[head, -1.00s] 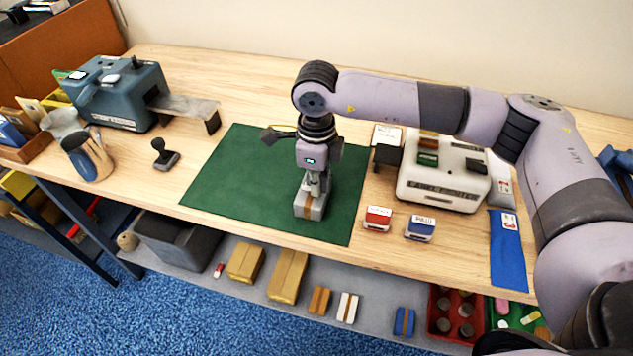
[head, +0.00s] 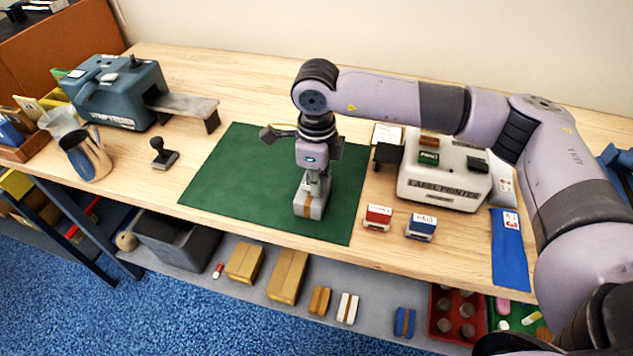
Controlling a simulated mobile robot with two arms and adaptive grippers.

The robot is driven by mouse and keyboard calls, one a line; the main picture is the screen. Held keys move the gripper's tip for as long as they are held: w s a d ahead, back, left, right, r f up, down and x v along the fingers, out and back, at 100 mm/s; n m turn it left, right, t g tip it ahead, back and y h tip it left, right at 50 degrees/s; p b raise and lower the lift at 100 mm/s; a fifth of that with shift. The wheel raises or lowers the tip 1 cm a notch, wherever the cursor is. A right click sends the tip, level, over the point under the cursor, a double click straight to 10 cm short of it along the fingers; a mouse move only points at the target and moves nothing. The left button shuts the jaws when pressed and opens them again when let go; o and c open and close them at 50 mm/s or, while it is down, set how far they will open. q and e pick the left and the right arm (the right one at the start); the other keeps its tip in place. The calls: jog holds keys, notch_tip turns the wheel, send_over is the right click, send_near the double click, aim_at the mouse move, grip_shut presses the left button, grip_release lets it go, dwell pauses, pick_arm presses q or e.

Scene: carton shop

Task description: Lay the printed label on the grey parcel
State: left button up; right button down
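The grey parcel (head: 301,204), a small box with a brown tape strip, lies on the green mat (head: 230,185) near its front edge. My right gripper (head: 314,191) points straight down over the parcel, its fingertips at the parcel's top. The fingers look close together and hide part of the top; I cannot tell whether they grip anything. A white sheet, perhaps the printed label (head: 388,133), shows on the dark stand at the left side of the label printer (head: 445,183). No label is visible on the parcel. My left gripper is not in view.
A red-and-white stamp box (head: 377,217) and a blue-and-white one (head: 421,227) stand right of the mat. A blue pouch (head: 508,250) lies at the right edge. A hand stamp (head: 163,154), metal jug (head: 88,155) and blue machine (head: 115,95) are left. The mat's left half is clear.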

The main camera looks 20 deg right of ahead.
jog(key=c, duration=2.4)
grip_release()
jog(key=c, duration=1.7)
grip_release()
jog(key=shift+r, duration=0.1)
jog(key=shift+r+p, duration=1.2)
jog(key=shift+r, duration=1.7)
